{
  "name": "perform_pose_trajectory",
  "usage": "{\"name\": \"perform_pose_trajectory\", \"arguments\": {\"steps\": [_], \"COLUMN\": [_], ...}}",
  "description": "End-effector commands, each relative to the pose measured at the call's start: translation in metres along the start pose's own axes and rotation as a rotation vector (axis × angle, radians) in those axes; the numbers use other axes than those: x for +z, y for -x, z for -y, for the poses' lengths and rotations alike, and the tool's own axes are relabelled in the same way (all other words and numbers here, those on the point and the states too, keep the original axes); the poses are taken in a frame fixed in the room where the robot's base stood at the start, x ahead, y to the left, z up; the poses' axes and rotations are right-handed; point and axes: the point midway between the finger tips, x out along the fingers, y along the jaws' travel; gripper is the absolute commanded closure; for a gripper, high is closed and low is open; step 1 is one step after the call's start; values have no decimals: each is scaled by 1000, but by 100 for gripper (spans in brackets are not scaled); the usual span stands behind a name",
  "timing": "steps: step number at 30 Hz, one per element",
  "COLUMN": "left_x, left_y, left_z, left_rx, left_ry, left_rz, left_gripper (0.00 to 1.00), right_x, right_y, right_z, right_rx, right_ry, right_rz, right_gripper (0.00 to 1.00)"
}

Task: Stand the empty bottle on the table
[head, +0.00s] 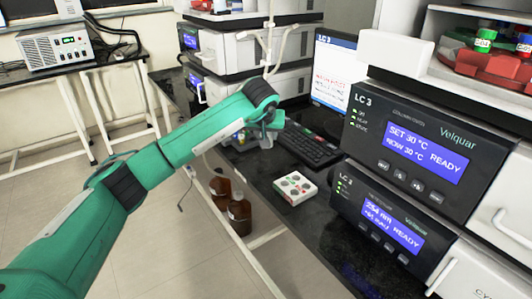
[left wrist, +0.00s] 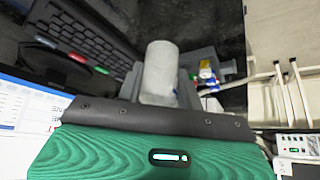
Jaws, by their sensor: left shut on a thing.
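My left gripper (head: 265,135) is shut on a pale whitish bottle (left wrist: 160,70), which shows as a plain cylinder between the grey fingers in the left wrist view. In the head view the bottle is mostly hidden by the gripper, and its gap to the surface cannot be told. The gripper is over the black table top (head: 262,165), left of the keyboard. My right gripper is in neither view.
A keyboard (head: 310,146) and a white box with dark round spots (head: 295,188) lie nearby. LC 3 instruments (head: 420,150) stand at right, a monitor (head: 335,70) behind. Small coloured items (left wrist: 207,75) are beside the gripper. Brown bottles (head: 239,214) stand below the table.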

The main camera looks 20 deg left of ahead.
Motion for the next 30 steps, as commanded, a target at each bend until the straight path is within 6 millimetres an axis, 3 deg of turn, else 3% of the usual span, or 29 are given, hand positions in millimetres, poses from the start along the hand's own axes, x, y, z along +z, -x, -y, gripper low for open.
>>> {"name": "perform_pose_trajectory", "arguments": {"steps": [15, 27, 28, 30], "left_x": [33, 35, 35, 35], "left_y": [-50, -55, -55, -55], "left_z": [0, 0, 0, 0], "left_rx": [0, 0, 0, 0], "left_ry": [0, 0, 0, 0], "left_rz": [2, -1, -1, -1], "left_gripper": [85, 85, 62, 48], "right_x": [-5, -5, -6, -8], "right_y": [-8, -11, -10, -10], "right_z": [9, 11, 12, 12], "right_rx": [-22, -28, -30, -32], "right_ry": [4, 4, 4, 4], "right_rz": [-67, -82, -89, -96], "right_gripper": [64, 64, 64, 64]}}
